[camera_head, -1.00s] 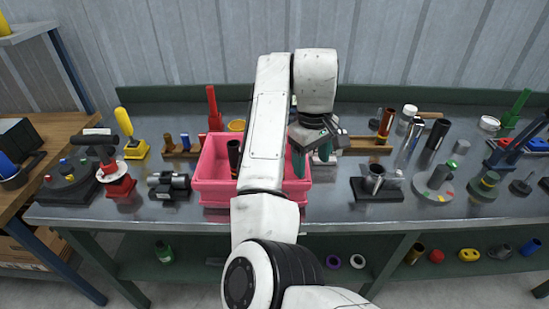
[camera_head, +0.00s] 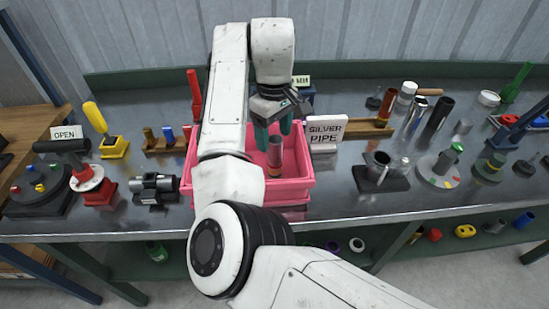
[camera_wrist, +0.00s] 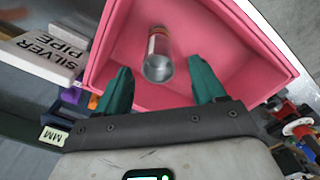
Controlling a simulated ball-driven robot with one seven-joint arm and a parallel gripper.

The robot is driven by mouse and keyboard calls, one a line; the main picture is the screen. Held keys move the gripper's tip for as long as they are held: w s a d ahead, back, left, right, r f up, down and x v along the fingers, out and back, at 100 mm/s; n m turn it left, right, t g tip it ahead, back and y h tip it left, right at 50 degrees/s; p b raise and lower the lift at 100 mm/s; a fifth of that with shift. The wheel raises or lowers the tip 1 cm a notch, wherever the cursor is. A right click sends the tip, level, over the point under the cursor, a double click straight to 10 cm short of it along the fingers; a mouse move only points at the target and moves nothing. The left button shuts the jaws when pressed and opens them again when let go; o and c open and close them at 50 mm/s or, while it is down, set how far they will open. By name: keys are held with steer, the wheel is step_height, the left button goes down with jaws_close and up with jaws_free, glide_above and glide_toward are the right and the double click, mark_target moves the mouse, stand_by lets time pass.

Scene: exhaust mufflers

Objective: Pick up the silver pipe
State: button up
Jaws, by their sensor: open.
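A grey metallic pipe (camera_head: 274,157) with an orange-brown band stands in the pink bin (camera_head: 297,191). In the wrist view, the pipe (camera_wrist: 158,60) shows its round end toward me, inside the pink bin (camera_wrist: 113,40). My gripper (camera_head: 273,130) is above the bin, pointing down, with its green fingers apart and nothing between them. In the wrist view, my gripper (camera_wrist: 160,75) has one finger on each side of the pipe's near end, apart from it. A white sign reading "SILVER PIPE" (camera_head: 325,131) stands right of the bin.
A black holder with a metal cup (camera_head: 381,172) is to the right. A black clamp-like part (camera_head: 154,187) and a red-based tool (camera_head: 95,187) are left of the bin. A wooden rack (camera_head: 365,128) lies behind. The bin walls surround the pipe.

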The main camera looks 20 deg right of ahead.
mark_target(275, 149)
steer(key=shift+s+d+f+p, duration=0.1)
steer(key=shift+f+p, duration=0.15)
steer(key=shift+f, duration=1.15)
steer(key=shift+d+f+p, duration=0.1)
steer(key=shift+f+p, duration=0.1)
steer(key=shift+f, duration=1.15)
steer(key=shift+c, duration=0.5)
steer(key=c, duration=1)
steer(key=shift+o, duration=0.2)
steer(key=shift+r, duration=0.1)
